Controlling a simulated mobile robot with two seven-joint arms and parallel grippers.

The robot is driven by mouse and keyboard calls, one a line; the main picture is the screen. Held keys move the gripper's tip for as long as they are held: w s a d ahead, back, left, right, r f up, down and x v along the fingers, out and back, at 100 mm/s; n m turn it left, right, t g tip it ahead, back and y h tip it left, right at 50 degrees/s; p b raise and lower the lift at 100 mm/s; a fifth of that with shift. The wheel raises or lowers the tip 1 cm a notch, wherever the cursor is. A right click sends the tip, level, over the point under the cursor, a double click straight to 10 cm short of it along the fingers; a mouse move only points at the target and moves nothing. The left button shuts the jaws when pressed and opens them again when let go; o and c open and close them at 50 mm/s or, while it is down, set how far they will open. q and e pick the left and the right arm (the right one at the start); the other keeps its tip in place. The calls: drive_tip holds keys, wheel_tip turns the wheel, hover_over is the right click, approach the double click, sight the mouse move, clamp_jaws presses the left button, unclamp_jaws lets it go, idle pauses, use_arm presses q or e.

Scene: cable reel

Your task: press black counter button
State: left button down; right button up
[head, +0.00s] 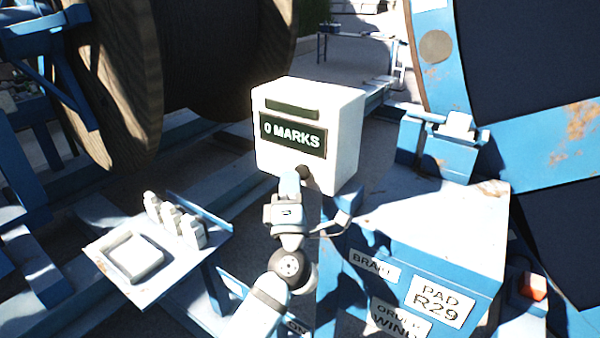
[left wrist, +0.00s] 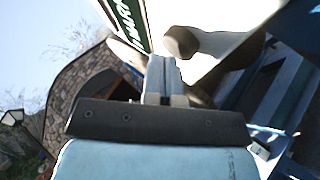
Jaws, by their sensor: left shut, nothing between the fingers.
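The white counter box (head: 345,125) stands in the middle of the head view, its dark display (head: 293,137) reading "0 MARKS". Its round black button (head: 304,172) is low on the front face, partly behind my gripper. My left gripper (head: 290,174) is shut and empty, pointing up at the lower front of the box. In the left wrist view the closed fingertips (left wrist: 163,62) sit just below and left of the black button (left wrist: 181,43). I cannot tell whether they touch it. My right gripper is not in view.
A blue cabinet (head: 430,215) with labels, one reading "PAD R29", stands right of my arm. A small shelf (head: 110,270) with a white square tray and several small blocks is at lower left. Large cable reels (head: 120,90) rise behind on the left and at right.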

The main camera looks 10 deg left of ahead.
use_arm(q)
drive_tip(key=shift+s+a, duration=0.2)
drive_tip(key=shift+s, duration=0.4)
drive_tip(key=s, duration=0.1)
drive_tip(key=s+a+p, duration=0.1)
drive_tip(key=s, duration=0.2)
drive_tip(key=shift+s+a+p, duration=0.35)
idle(0.4)
